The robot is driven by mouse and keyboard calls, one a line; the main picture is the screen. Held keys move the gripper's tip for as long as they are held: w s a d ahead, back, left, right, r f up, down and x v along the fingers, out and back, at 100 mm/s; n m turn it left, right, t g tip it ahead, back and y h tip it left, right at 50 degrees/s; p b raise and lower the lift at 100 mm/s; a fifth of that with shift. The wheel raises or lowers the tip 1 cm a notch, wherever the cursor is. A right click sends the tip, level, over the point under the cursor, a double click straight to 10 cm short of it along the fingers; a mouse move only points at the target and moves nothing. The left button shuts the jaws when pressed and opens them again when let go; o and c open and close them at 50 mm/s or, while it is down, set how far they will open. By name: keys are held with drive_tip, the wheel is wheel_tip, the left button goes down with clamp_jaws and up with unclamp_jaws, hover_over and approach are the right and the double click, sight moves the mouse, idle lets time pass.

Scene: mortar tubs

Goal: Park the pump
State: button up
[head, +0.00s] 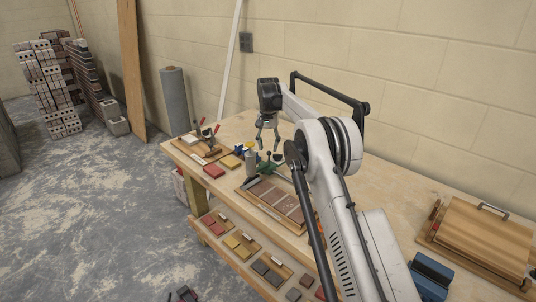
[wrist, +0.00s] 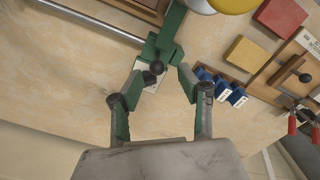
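A green lever-like device with a black ball knob (wrist: 157,67) lies between the tips of my gripper (wrist: 160,75) in the wrist view. Its green arm runs up toward the top edge, and a small pale plate shows beneath it. I take it to be the pump, but no label confirms this. In the head view the green device (head: 266,168) is on the workbench, below my gripper (head: 267,139). My gripper is open, its two fingers apart on either side of the knob. Whether either finger touches the device cannot be told.
The workbench (head: 375,175) holds a framed tray (head: 262,205) of brown tiles, a red block (head: 214,171) and a wooden board with clamps (head: 205,150). Blue labelled blocks (wrist: 225,88) and a yellow block (wrist: 246,54) lie right of my gripper in the wrist view. Bare wood lies left.

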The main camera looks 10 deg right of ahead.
wheel_tip(320, 180, up, 7)
drive_tip(key=shift+f, duration=0.1)
idle(0.4)
drive_tip(key=s+r+n+t, duration=0.1)
drive_tip(key=s+r+t, duration=0.1)
drive_tip(key=s+r, duration=0.95)
drive_tip(key=s+r+n+t+b, duration=0.1)
drive_tip(key=s+r, duration=0.2)
drive_tip(key=s, duration=0.5)
drive_tip(key=s+r+t, duration=0.1)
drive_tip(key=s+r, duration=0.3)
drive_tip(key=s, duration=0.3)
drive_tip(key=s+f+t, duration=0.1)
drive_tip(key=s+f, duration=0.4)
drive_tip(key=s, duration=0.5)
drive_tip(key=s+f+n+t, duration=0.1)
drive_tip(key=s+f, duration=0.4)
drive_tip(key=s, duration=0.6)
drive_tip(key=s+f+n+t+b, duration=0.1)
drive_tip(key=s+f, duration=0.4)
drive_tip(key=s, duration=0.5)
drive_tip(key=shift+s+d, duration=0.15)
drive_tip(key=shift+d, duration=0.25)
